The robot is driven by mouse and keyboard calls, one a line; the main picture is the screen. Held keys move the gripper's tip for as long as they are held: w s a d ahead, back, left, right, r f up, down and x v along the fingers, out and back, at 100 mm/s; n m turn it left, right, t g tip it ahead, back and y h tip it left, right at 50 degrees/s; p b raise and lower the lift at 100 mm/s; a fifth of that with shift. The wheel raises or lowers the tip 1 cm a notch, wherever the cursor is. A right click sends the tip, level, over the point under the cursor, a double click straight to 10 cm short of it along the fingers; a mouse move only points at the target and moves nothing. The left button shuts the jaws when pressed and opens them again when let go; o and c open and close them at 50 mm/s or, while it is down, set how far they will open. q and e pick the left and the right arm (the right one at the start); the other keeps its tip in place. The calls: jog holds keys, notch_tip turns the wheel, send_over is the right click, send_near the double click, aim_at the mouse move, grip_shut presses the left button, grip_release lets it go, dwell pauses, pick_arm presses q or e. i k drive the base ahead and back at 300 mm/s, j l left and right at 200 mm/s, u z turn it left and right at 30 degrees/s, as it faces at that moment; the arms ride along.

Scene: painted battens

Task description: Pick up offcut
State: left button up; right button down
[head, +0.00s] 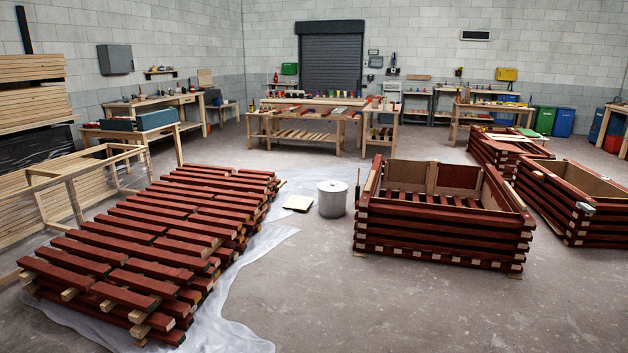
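A small pale flat piece (298,203), which looks like a wood offcut, lies on the floor near the middle of the head view. It sits at the edge of the clear plastic sheet, just left of a grey-white bucket (332,199), with a narrow gap between them. Neither of my grippers shows in the head view, so I cannot see whether they are open or shut.
A large stack of red-painted battens (150,235) stands on a plastic sheet (236,295) at left. A red batten crate (440,240) stands right of the bucket, with more crates (580,195) beyond. Workbenches (320,115) line the back. The concrete floor (310,300) in front is clear.

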aim_at(369, 183)
jog(key=u, duration=1.25)
jog(key=z, duration=2.25)
jog(key=l+z, duration=0.75)
jog(key=i+l+z, duration=0.2)
jog(key=l+z, duration=0.15)
jog(key=i+l+z, duration=0.15)
jog(key=l+z, duration=0.2)
jog(key=i+l, duration=0.5)
jog(key=i, duration=0.2)
jog(key=i+l, duration=0.55)
jog(key=i, duration=0.15)
jog(key=i+j+u, duration=0.25)
jog(key=u, duration=0.2)
jog(key=i+u, duration=0.85)
jog(key=i+l+u, duration=0.25)
jog(key=i+u, duration=0.2)
jog(key=i+j+u, duration=0.1)
jog(key=i+u, duration=0.15)
jog(key=i, duration=0.6)
jog(key=i+l+u, duration=0.1)
jog(key=i+u, duration=0.15)
jog(key=i, duration=0.6)
